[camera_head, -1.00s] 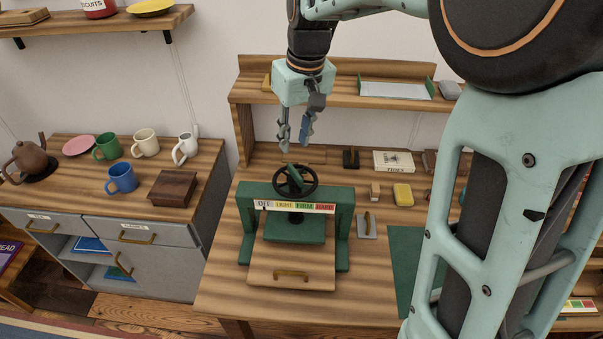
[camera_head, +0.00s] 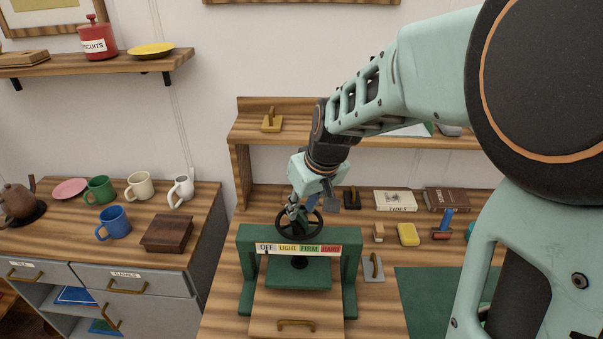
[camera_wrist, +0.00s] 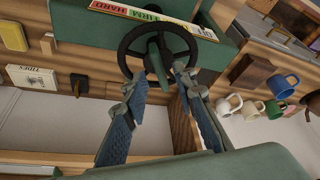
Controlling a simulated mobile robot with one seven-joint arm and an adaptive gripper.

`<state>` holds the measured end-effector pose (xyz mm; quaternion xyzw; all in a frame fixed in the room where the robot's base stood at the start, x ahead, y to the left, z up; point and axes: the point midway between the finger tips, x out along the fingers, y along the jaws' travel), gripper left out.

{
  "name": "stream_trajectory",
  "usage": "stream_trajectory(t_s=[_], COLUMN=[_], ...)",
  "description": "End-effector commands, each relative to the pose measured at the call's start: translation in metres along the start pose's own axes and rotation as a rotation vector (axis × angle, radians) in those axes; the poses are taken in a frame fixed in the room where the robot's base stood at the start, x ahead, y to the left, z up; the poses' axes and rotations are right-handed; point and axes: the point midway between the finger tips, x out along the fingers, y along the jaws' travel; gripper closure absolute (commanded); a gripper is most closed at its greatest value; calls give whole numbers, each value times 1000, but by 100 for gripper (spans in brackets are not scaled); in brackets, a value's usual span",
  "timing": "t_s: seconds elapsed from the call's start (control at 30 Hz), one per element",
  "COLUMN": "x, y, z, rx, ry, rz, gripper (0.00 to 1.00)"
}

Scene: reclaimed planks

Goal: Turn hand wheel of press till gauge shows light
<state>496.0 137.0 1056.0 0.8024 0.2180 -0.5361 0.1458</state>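The green press (camera_head: 350,250) stands on the plank bench with its dark hand wheel (camera_head: 316,226) on top. The wheel also shows in the wrist view (camera_wrist: 130,37), with a green handle (camera_wrist: 157,62) at its near side. My gripper (camera_head: 300,212) is down at the wheel. In the wrist view my gripper (camera_wrist: 158,80) has its fingers apart, one on each side of the handle; I cannot tell whether they touch it. The gauge strip (camera_head: 298,249) reads OFF, LIGHT, FIRM, HARD. The gripper hides part of the wheel.
A shelf (camera_head: 240,130) runs behind the press, close to my arm. A yellow block (camera_head: 408,234), a handled grey plate (camera_head: 373,268) and a green mat (camera_head: 440,290) lie to the right. Mugs and a brown box (camera_head: 167,233) stand on the left cabinet.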

Motion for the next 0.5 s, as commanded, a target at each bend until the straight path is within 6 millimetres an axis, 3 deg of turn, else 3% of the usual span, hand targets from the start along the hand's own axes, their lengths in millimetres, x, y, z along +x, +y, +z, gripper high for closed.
stream_trajectory(t_s=[0.03,0.17,0.5], x=[10,19,21], y=[0,0,0], z=[1,0,0], rx=[0,0,0], ry=[-1,-1,0], rz=[-1,-1,0], gripper=[75,75,75])
